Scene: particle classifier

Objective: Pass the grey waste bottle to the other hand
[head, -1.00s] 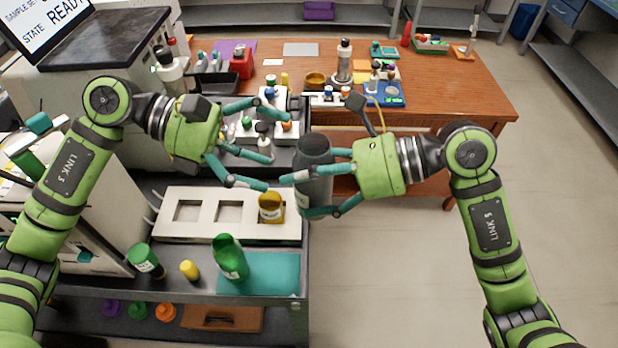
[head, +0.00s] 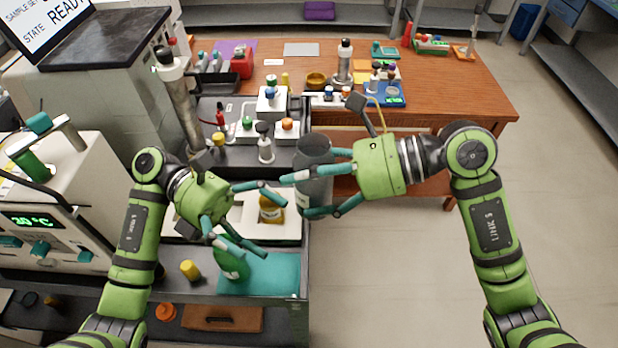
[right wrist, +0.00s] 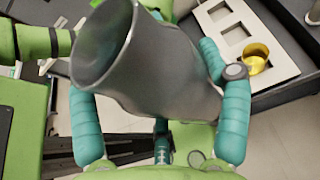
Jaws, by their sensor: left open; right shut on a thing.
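The grey waste bottle (head: 314,158) is held by my right gripper (head: 299,196), whose teal fingers are shut around it from the right. It hangs in the air beside the right end of the bench. In the right wrist view the grey bottle (right wrist: 150,65) lies between the two fingers, its wide round end toward the upper left. My left gripper (head: 275,228) is open and empty, to the left of and below the bottle, its fingers apart. It does not hold the bottle.
A white tray (head: 180,226) with an amber jar (head: 271,208) lies behind the left gripper. Floor right of the bench is clear.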

